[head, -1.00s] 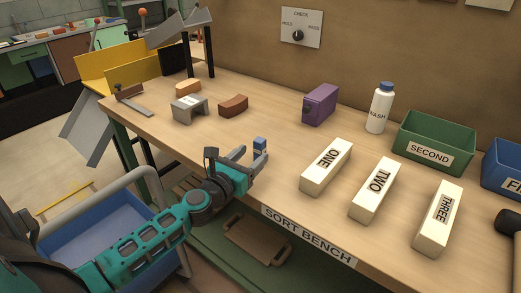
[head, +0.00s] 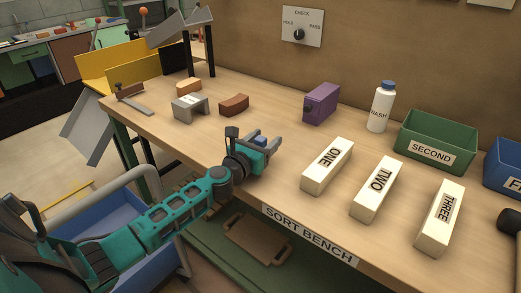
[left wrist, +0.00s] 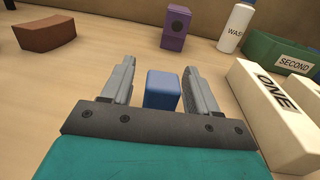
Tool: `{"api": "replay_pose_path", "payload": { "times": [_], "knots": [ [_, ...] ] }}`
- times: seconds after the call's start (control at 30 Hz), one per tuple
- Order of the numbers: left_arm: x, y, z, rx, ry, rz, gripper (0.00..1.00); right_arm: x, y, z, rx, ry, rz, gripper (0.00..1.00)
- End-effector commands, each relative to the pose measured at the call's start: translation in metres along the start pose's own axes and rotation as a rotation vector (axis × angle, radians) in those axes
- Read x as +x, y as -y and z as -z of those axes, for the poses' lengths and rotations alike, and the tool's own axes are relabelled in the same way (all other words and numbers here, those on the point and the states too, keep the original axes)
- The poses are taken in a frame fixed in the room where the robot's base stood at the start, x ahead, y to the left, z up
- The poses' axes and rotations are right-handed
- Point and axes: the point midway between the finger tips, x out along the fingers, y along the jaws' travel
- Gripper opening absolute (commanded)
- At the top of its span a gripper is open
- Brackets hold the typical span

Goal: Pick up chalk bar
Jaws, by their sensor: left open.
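A small blue bar (head: 261,139), the likely chalk bar, stands on the bench near its front edge, partly hidden by my left gripper. None of the pieces carries the word chalk that I can read. My left gripper (head: 264,144) is open and low over the bench, its fingers either side of the blue bar. In the left wrist view the blue bar (left wrist: 163,88) stands between the two fingers, with a gap on each side; its lower part is hidden by the gripper body.
White bars ONE (head: 327,166), TWO (head: 377,190) and THREE (head: 439,218) lie right of the gripper. Behind are a purple block (head: 320,104), a WASH bottle (head: 380,107) and a green SECOND bin (head: 435,138). A brown curved piece (head: 234,105) lies back left.

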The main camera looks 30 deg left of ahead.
Motion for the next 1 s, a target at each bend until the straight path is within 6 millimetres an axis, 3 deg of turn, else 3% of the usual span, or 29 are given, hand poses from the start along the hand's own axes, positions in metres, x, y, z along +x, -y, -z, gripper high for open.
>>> {"api": "replay_pose_path", "payload": {
  "times": [0.07,0.6,1.0],
  "knots": [
    [-0.0002,0.0002,0.0001,0.0,0.0,0.0,0.56,-0.0001,0.0,0.0001,0.0,0.0,0.0,0.84],
    [-0.0005,0.0003,0.0002,0.0,0.0,0.0,0.04,-0.0003,0.0002,0.0002,0.0,0.0,0.001,0.84],
    [-0.0003,0.0,-0.0078,0.0,0.001,0.001,0.03,-0.0039,0.0001,0.0052,0.0,0.0,0.001,0.84]
  ]
}}
